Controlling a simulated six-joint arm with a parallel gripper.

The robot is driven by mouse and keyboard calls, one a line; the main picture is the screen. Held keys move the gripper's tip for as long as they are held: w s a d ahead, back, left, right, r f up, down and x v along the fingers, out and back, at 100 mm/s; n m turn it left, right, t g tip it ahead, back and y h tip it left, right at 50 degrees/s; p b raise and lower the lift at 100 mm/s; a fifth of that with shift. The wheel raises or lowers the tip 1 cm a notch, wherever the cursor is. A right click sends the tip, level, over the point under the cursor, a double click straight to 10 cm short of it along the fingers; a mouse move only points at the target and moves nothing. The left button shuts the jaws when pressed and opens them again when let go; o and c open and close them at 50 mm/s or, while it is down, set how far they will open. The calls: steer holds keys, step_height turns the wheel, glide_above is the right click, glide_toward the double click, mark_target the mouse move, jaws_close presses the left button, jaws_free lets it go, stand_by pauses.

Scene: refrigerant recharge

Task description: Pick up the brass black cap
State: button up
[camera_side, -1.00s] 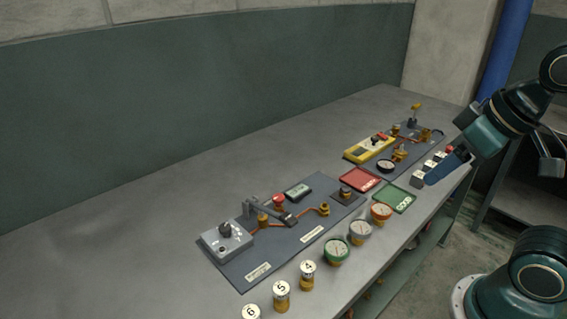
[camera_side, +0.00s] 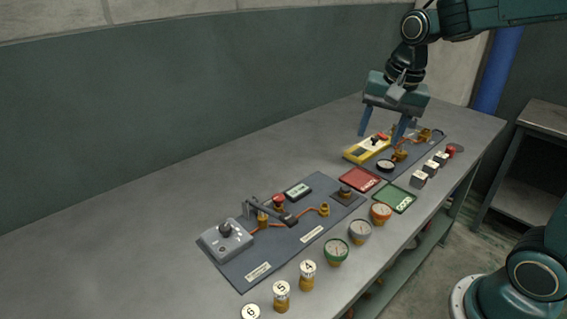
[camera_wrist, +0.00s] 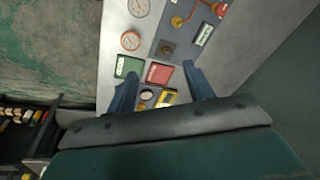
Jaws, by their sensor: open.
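A small dark cap with a brass tint (camera_side: 345,191) sits on a dark square pad at the right corner of the near grey board. It fits the brass black cap, but its colours are hard to tell at this size. It also shows in the wrist view (camera_wrist: 167,47), upper middle. My gripper (camera_side: 380,138) is open and empty, pointing down above the far part of the bench, over the yellow meter (camera_side: 366,149). In the wrist view the two blue fingers (camera_wrist: 160,70) are spread wide, with the cap beyond their tips. The gripper is well apart from the cap.
A red tray (camera_side: 360,180) and a green tray (camera_side: 394,198) lie beside the cap. Round gauges (camera_side: 360,230) and numbered cylinders (camera_side: 281,294) line the front edge. The near board (camera_side: 292,238) carries copper piping and a grey box. The bench's left side is clear.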

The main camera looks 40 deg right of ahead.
steer(key=w+d+f+m+g, duration=0.2)
steer(key=w+d+f+m, duration=0.4)
steer(key=w+f+m, duration=0.3)
steer(key=shift+w+d+f+g, duration=0.35)
steer(key=shift+w+f, duration=0.3)
steer(key=shift+w, duration=0.25)
glide_above(346, 188)
steer(key=shift+w+d+f, duration=0.1)
steer(key=shift+w+f, duration=0.05)
steer(key=shift+f, duration=2)
steer(key=shift+w+f, duration=0.1)
steer(key=shift+f, duration=2.05)
steer(key=shift+f, duration=0.1)
steer(key=shift+s+f, duration=0.2)
steer(key=shift+f, duration=2.3)
steer(key=shift+c, duration=0.4)
